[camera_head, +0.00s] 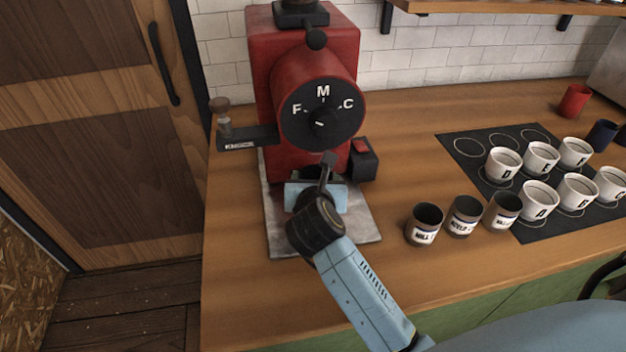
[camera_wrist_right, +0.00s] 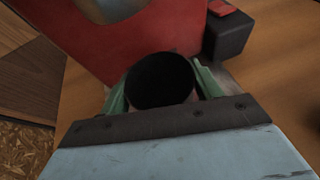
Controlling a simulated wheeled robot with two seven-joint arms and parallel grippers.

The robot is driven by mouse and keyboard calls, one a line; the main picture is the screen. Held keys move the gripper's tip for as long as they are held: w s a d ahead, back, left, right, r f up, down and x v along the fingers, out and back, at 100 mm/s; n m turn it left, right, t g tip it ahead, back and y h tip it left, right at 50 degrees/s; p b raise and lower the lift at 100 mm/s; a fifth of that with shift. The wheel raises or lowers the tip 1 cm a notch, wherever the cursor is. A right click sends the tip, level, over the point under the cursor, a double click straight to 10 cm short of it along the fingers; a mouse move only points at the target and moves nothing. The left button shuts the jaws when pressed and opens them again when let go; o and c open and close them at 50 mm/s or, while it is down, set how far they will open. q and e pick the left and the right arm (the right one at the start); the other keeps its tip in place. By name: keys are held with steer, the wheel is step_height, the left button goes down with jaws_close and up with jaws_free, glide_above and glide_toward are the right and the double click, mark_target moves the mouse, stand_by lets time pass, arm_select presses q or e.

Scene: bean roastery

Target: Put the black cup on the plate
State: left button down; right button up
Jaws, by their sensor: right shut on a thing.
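My right gripper (camera_head: 317,182) is in front of the red grinder, low over the grey metal plate (camera_head: 352,228). Its green fingers are shut on the black cup (camera_wrist_right: 160,80), whose dark round mouth shows in the right wrist view. In the head view the cup is mostly hidden behind my gripper and wrist. I cannot tell whether its base touches the plate. The plate lies on the wooden counter under and in front of the grinder. My left gripper is not in view.
The red grinder (camera_head: 270,95) stands behind the plate, with a black box (camera_head: 363,163) at its side. Several dark labelled cups (camera_head: 425,223) stand to the right. White cups (camera_head: 540,200) stand on a black mat (camera_head: 465,150). The counter left of the plate is clear.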

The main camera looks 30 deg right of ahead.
steer(key=shift+w, duration=0.1)
steer(key=shift+f, duration=0.15)
steer(key=o, duration=1)
steer(key=shift+o, duration=0.2)
steer(key=shift+r, duration=0.2)
steer(key=shift+s+a+r, duration=0.15)
steer(key=shift+s, duration=0.1)
steer(key=v, duration=1.1)
steer(key=shift+s+p, duration=0.25)
steer(key=shift+p, duration=0.05)
steer(key=shift+a, duration=0.1)
